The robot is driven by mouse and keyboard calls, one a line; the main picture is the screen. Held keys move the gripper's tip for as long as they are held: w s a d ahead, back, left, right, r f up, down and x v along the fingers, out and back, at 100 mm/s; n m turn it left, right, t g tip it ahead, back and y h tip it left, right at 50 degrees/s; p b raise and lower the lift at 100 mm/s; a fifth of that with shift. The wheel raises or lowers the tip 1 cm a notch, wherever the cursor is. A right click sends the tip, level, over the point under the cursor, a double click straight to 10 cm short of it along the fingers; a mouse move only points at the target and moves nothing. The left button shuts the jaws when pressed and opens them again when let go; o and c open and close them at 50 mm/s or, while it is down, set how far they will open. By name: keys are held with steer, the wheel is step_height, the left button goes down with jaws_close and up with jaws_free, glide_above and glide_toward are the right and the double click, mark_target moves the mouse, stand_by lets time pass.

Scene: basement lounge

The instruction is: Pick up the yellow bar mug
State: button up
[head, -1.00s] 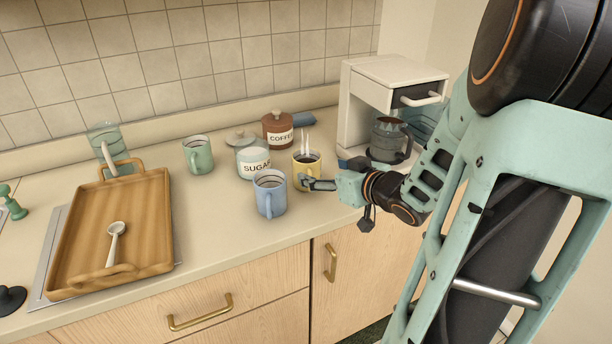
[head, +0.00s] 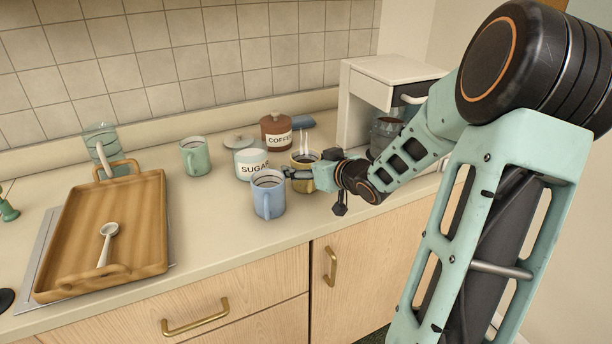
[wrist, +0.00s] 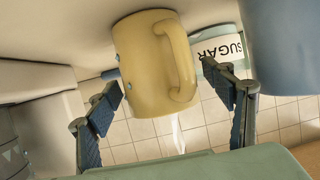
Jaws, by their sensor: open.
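The yellow mug (head: 305,160) stands on the counter among other kitchen things, partly hidden behind my gripper in the head view. In the wrist view, which looks upside down, the yellow mug (wrist: 155,62) fills the upper middle with its handle toward the right. My gripper (wrist: 172,95) is open, with one finger on each side of the mug in that picture. The mug appears between or just beyond the fingertips, and I cannot tell whether they touch it. In the head view my gripper (head: 292,173) is low at the mug's front, close to the blue mug.
A blue mug (head: 268,196) stands close on the left. The sugar jar (head: 250,163) and coffee jar (head: 276,133) are behind. A green mug (head: 195,157) and a wooden tray (head: 150,225) are farther left.

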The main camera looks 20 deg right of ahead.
steer(key=shift+r, duration=0.1)
steer(key=c, duration=1.7)
steer(key=shift+w+r, duration=0.1)
steer(key=shift+c, duration=0.2)
